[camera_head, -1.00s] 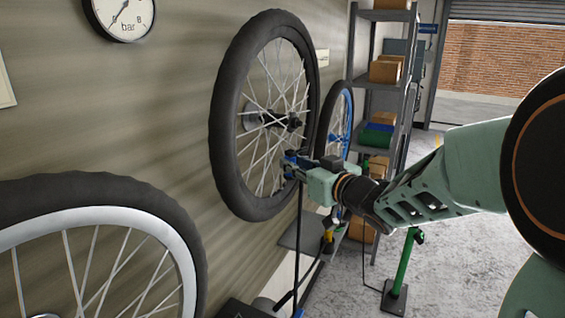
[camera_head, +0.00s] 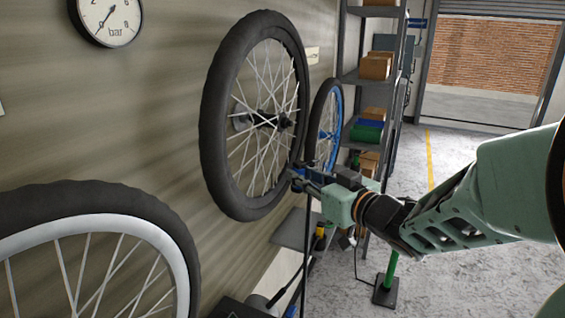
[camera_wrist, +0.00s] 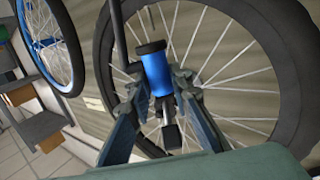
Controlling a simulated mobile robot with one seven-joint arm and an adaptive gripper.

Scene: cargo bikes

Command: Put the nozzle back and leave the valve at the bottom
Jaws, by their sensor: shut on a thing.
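My gripper (camera_head: 308,181) is shut on a blue nozzle with black ends (camera_wrist: 156,72). The wrist view shows the fingers on both sides of the nozzle's lower part. In the head view the nozzle shows only as a small blue patch, partly hidden by my gripper. A black hose (camera_head: 305,245) hangs down below it. The nozzle is in front of the lower right part of a black-tyred wheel (camera_head: 213,125) on the wall, which fills much of the wrist view (camera_wrist: 291,105). I cannot tell whether nozzle and wheel touch. I cannot make out the wheel's valve.
A silver-rimmed wheel (camera_head: 120,222) is at lower left, below a bar gauge (camera_head: 108,18). A blue-rimmed wheel (camera_head: 338,125) hangs farther back. Shelves with boxes (camera_head: 347,75) stand behind it. A green stand (camera_head: 389,270) is on the floor at right.

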